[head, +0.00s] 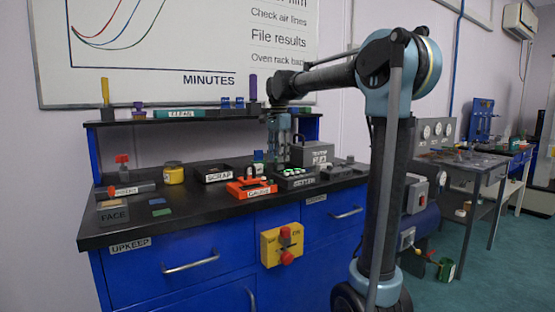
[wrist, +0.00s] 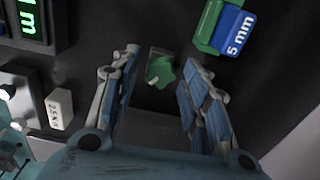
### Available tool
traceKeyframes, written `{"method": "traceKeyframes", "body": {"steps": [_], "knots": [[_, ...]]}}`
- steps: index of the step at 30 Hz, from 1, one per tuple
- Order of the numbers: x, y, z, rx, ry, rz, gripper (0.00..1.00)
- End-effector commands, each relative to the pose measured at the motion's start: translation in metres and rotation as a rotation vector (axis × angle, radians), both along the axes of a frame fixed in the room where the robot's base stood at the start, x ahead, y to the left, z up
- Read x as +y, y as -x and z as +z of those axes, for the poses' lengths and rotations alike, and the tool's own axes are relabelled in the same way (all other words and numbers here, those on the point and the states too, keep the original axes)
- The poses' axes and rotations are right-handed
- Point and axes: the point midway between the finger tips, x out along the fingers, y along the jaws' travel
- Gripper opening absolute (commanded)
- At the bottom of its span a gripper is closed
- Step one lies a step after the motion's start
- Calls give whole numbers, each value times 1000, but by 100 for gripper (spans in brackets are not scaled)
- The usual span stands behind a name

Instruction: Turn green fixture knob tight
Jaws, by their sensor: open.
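The green knob (wrist: 160,72) sits on a small dark fixture on the black bench top in the wrist view. It has a lobed shape. My gripper (wrist: 162,60) is open, with one finger on each side of the knob and visible gaps between. Whether the fingertips are level with the knob or above it is hard to tell. In the head view my gripper (head: 280,140) points down over the back of the bench, and I cannot make out the green knob there.
A green and blue block (wrist: 226,28) marked 5 mm lies right of the knob. A display (wrist: 30,18) and a white labelled block (wrist: 59,108) are at left. An orange fixture (head: 250,188), a scrap tray (head: 215,174) and a yellow jar (head: 174,175) stand on the bench. A shelf (head: 165,121) runs behind.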

Motion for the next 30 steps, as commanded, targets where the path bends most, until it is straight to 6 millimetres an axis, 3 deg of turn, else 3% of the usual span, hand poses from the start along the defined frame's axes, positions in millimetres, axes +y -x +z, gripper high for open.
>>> {"method": "traceKeyframes", "body": {"steps": [9, 17, 30], "knots": [[0, 0, 0, 0, 0, 291, 42], [0, 0, 0, 0, 0, 398, 42], [0, 0, 0, 0, -1, 740, 42]]}}
